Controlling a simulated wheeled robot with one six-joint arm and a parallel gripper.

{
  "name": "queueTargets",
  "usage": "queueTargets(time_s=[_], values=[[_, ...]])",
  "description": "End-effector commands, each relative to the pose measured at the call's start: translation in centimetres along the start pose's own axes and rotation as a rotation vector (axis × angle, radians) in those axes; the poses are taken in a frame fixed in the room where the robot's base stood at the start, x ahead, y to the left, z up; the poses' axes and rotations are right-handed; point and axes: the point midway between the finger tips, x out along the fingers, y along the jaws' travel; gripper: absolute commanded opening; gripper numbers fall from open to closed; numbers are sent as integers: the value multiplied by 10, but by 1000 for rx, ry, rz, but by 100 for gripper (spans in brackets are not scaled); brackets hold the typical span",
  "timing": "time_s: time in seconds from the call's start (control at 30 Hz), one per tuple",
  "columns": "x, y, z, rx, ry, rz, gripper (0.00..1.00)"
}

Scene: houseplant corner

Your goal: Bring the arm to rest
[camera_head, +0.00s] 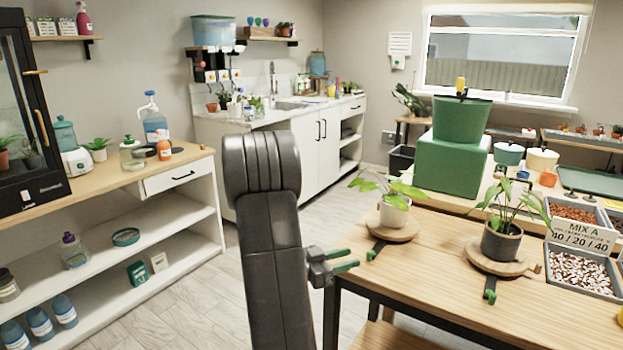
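My arm (272,240) stands up in the middle of the view, its dark grey links rising from the bottom edge to a thick rounded joint. My gripper (345,260) pokes out to the right from behind the arm, near the left corner of the wooden table (440,290). Its two green-tipped fingers point right and are apart, with nothing seen between them. The rest of the gripper and its wrist are hidden behind the arm. I cannot tell whether the fingers are over the table edge or short of it.
Potted plants stand on round boards at the table: a white pot (394,213) and a dark pot (502,242). Trays of pebbles (581,272) lie at right. A shelf unit (150,185) with bottles stands left. Pale floor (195,300) lies open left of the arm.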

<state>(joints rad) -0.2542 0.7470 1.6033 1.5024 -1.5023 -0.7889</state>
Motion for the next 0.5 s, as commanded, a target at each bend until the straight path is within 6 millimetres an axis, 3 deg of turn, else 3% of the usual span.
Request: queueTargets(time_s=[0.3,0.5], values=[[63,1,1,1,0,4,35],[87,1,1,0,-1,1,35]])
